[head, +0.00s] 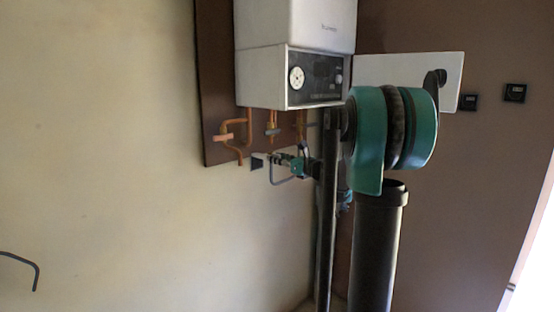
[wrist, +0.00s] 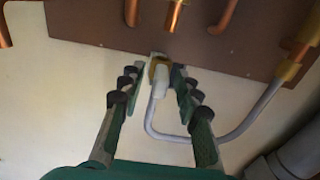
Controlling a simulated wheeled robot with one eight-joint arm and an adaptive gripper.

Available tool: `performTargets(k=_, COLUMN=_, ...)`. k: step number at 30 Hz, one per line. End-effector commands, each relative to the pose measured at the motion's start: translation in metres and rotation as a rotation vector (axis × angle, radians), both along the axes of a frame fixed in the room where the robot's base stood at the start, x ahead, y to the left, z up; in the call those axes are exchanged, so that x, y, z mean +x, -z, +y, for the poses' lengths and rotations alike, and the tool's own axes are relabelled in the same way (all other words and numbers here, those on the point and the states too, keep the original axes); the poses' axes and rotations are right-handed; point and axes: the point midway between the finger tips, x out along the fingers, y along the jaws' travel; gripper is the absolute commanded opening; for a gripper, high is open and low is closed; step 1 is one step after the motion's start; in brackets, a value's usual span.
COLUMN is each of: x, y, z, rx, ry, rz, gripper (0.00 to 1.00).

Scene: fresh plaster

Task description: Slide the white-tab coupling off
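The coupling (wrist: 160,70) is a small brass-coloured fitting with a white tab (wrist: 160,82) on its near side. It sits at the lower edge of the brown board, at the end of a bent grey hose (wrist: 190,140). My gripper (wrist: 157,68) is open, with one finger on each side of the coupling. A gap shows on the left; on the right I cannot tell whether the finger touches. In the head view my gripper (head: 273,161) is small, below the boiler, and the coupling cannot be made out there.
The brown board (wrist: 210,45) carries several copper pipes (wrist: 175,15) close above the fingers. The hose's other end meets a brass and copper pipe (wrist: 290,68) on the right. A white boiler (head: 293,75) hangs above.

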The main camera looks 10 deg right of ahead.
Motion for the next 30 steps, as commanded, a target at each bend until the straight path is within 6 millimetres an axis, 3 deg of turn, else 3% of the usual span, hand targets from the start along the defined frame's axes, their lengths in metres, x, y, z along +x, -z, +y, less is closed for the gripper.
performTargets(k=18, x=-0.083, y=0.000, z=-0.062, rx=0.000, ry=0.003, rz=0.000, gripper=0.33)
performTargets(k=30, x=-0.094, y=0.000, z=-0.068, rx=0.000, ry=0.000, rz=0.000, gripper=0.33)
